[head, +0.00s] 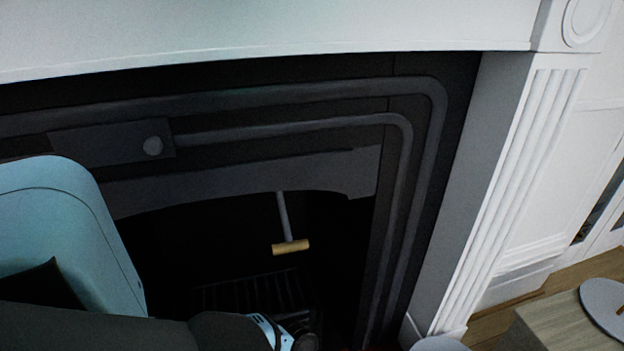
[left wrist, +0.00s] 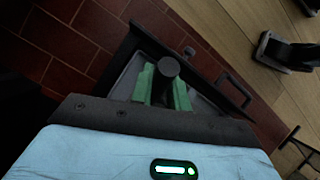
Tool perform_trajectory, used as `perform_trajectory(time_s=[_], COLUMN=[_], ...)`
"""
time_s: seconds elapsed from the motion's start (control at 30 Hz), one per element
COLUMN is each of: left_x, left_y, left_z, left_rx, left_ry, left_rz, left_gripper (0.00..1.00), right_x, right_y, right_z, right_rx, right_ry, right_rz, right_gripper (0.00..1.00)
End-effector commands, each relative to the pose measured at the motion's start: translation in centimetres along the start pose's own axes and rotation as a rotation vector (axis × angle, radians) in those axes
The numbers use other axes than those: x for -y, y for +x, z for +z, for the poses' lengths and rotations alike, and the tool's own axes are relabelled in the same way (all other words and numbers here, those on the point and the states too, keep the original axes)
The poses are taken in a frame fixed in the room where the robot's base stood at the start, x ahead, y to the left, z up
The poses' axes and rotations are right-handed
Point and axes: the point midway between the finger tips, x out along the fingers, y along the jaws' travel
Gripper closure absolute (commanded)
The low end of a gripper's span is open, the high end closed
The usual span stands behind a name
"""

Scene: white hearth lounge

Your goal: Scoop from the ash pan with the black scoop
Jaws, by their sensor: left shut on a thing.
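In the left wrist view my left gripper (left wrist: 166,92) has green fingers shut on the black scoop (left wrist: 168,67), whose dark round end shows between the fingertips. The rest of the scoop is hidden or lost against the dark background. The ash pan (left wrist: 128,82) is a dark grey tray with a raised rim and a loop handle at its right; it lies beyond and below the fingers. I cannot tell whether the scoop touches it. In the head view my left arm comes in from the left, but the fingers, scoop and pan cannot be made out. My right gripper is not in view.
A black fireplace opening with a grate (head: 250,292) and a hanging rod with a wooden crossbar (head: 290,247) fills the head view. A white fluted pillar (head: 510,160) stands at right. Red tiles (left wrist: 60,45) meet a wooden floor (left wrist: 225,35), where a black bracket-like object (left wrist: 285,52) lies.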

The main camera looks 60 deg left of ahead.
Motion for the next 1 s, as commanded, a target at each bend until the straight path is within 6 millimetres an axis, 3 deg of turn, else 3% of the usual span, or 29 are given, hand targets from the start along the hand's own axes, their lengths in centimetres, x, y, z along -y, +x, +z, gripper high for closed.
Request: perform_trajectory(time_s=[0.17, 0.6, 1.0], left_x=[0.2, -0.1, -0.3], left_y=[0.1, -1.1, -1.6], left_z=[0.7, 4.0, 4.5], left_rx=[-0.038, -0.367, -0.415], left_ry=[0.007, -0.048, -0.068], left_rz=[-0.008, -0.036, -0.040], left_gripper=[1.00, 1.00, 1.00], right_x=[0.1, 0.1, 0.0], right_y=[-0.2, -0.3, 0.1], right_z=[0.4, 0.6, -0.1], right_rx=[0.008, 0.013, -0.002], right_ry=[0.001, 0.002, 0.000], right_rz=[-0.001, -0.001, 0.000], right_gripper=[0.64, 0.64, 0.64])
